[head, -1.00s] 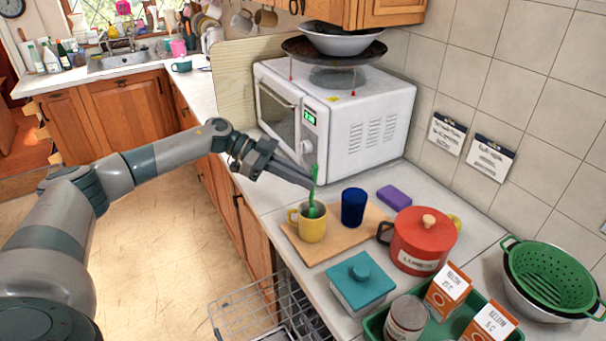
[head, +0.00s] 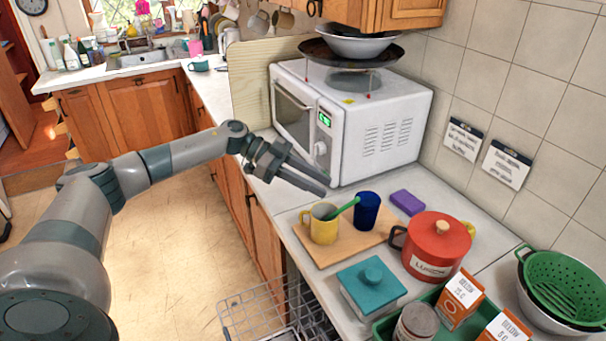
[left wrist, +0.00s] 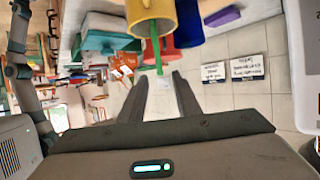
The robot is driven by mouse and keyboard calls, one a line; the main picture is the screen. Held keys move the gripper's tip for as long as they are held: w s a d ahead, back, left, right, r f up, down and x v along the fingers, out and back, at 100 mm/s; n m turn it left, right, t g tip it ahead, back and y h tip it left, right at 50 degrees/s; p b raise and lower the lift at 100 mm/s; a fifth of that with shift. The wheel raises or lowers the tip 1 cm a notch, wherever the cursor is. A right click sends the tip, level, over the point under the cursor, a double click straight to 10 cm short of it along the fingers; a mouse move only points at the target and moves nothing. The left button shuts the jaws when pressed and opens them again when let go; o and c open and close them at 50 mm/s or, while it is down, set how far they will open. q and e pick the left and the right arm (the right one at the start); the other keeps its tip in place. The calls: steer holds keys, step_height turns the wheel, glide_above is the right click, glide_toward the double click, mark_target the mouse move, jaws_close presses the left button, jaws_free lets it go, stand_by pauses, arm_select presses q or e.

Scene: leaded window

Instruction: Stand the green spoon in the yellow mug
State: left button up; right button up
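The yellow mug (head: 321,231) stands upright on a wooden board. The green spoon (head: 345,208) is in it, tilted over the rim, its handle pointing right toward the blue cup (head: 367,210). I cannot tell whether the handle touches that cup. My left gripper (head: 326,187) is open and empty, above and behind the mug, apart from the spoon. In the left wrist view the spoon (left wrist: 155,45) and mug (left wrist: 152,12) lie beyond the two spread fingers (left wrist: 159,77). The spoon's lower end is hidden inside the mug. My right gripper is not in view.
The board (head: 335,255) lies on the white counter. A red pot (head: 435,255), a purple sponge-like block (head: 407,202) and a teal lidded box (head: 371,287) surround it. A white microwave (head: 360,125) stands behind. An open wire rack (head: 262,312) is below, left of the counter.

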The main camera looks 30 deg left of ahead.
arm_select(q)
steer(key=b+v, duration=0.6)
steer(key=v, duration=1.1)
steer(key=shift+a, duration=0.2)
steer(key=shift+s, duration=0.1)
stand_by(0.8)
